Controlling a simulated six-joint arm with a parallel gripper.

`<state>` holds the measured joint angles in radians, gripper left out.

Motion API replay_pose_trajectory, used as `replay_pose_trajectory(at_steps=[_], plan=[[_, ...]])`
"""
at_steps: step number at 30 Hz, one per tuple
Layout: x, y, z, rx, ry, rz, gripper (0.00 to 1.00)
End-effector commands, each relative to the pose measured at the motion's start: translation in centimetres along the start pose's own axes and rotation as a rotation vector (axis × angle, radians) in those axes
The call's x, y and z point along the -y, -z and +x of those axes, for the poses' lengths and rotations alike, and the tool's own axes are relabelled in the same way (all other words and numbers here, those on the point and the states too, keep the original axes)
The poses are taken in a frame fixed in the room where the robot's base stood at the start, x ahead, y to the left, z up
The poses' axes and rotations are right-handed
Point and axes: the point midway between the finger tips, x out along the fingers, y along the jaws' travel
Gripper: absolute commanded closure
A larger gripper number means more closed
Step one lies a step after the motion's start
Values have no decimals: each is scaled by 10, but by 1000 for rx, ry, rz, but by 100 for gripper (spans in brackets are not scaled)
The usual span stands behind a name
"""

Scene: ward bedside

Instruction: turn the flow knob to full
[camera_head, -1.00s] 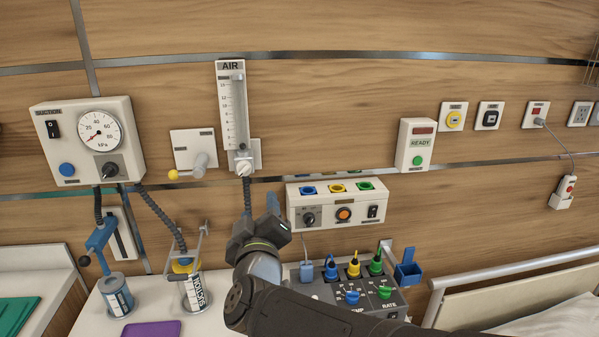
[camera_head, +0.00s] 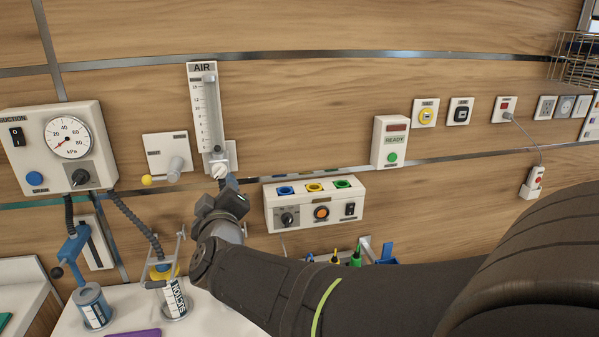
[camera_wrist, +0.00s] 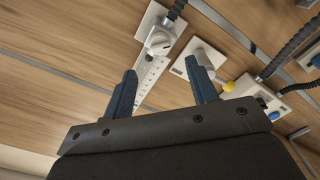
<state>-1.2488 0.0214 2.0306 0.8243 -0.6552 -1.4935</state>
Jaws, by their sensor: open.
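The AIR flowmeter (camera_head: 206,110) is a tall white scale on the wood wall, left of centre in the head view. Its pale flow knob (camera_head: 219,170) sits at the bottom of the scale. In the wrist view the knob (camera_wrist: 159,42) shows near the top, a little ahead of the fingers and apart from them. My gripper (camera_wrist: 163,85) is open and empty, its two blue fingers apart, with the flowmeter scale (camera_wrist: 150,78) visible between them. In the head view my gripper (camera_head: 222,190) is just below the knob; its fingertips are hard to make out there.
A wall outlet with a grey lever and yellow ball (camera_head: 165,160) is left of the flowmeter. The suction unit (camera_head: 62,150) is farther left. A panel with coloured sockets (camera_head: 315,203) is close on the right.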

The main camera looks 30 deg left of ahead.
Motion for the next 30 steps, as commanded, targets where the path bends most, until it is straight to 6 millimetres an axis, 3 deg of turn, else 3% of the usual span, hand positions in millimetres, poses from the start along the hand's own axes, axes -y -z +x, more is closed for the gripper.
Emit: replay_pose_trajectory(at_steps=[6,12,18,26,27,30], plan=[[0,-1,40,2,0,-1,47],[0,0,66,0,0,-1,47],[0,0,77,0,0,0,47],[0,0,78,0,0,0,47],[0,0,78,0,0,0,49],[0,0,78,0,0,0,69]])
